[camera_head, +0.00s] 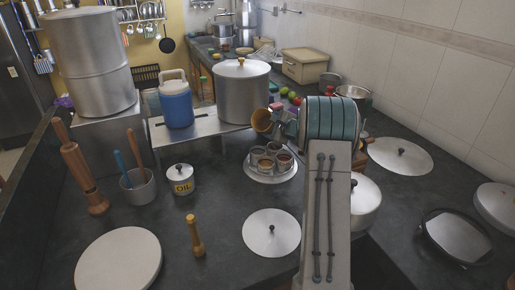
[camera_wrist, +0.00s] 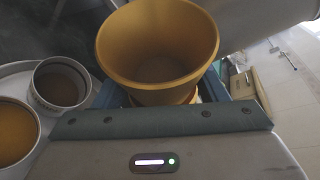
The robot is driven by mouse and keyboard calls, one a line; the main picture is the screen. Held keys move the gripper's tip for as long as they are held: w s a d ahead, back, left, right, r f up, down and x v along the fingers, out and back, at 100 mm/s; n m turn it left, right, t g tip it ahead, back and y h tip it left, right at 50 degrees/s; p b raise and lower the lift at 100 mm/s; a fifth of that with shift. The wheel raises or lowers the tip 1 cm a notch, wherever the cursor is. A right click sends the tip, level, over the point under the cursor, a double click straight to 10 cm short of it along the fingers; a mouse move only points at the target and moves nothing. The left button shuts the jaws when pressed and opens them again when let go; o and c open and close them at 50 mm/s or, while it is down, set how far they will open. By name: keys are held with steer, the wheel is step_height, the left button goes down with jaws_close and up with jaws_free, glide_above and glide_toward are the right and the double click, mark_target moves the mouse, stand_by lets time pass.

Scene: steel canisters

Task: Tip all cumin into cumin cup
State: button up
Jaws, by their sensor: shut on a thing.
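My gripper (camera_head: 275,118) is shut on a brass-coloured cup (camera_head: 261,121), held above and behind the round spice tray (camera_head: 270,178). In the wrist view the cup (camera_wrist: 157,45) sits between my blue fingers, its wide mouth facing the camera. Its inside looks plain tan; I cannot tell whether any cumin is in it. Several small steel cups stand together on the tray. In the wrist view one steel cup (camera_wrist: 60,84) has a brownish filling and another (camera_wrist: 14,133) holds orange-yellow powder.
A large lidded pot (camera_head: 241,92) and a blue jug (camera_head: 176,103) stand on a raised shelf behind left.

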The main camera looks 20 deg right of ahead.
steer(key=shift+n+t+b, duration=0.4)
steer(key=shift+n+b, duration=0.1)
steer(key=shift+b, duration=2.9)
steer(key=shift+r+b, duration=0.1)
steer(key=shift+b, duration=0.2)
steer(key=shift+h+b, duration=0.3)
steer(key=shift+b, duration=0.55)
steer(key=shift+a+n+t+b, duration=0.1)
steer(key=shift+n+t+b, duration=0.25)
steer(key=shift+b, duration=0.6)
steer(key=shift+f+b, duration=0.2)
steer(key=shift+b, duration=0.4)
steer(key=shift+n+b, duration=0.25)
steer(key=shift+b, duration=0.9)
steer(key=shift+s+r, duration=0.1)
steer(key=shift+f+n+t+b, duration=0.2)
steer(key=shift+n+t+b, duration=0.1)
steer(key=shift+b, duration=1.45)
steer(key=shift+a+r, duration=0.1)
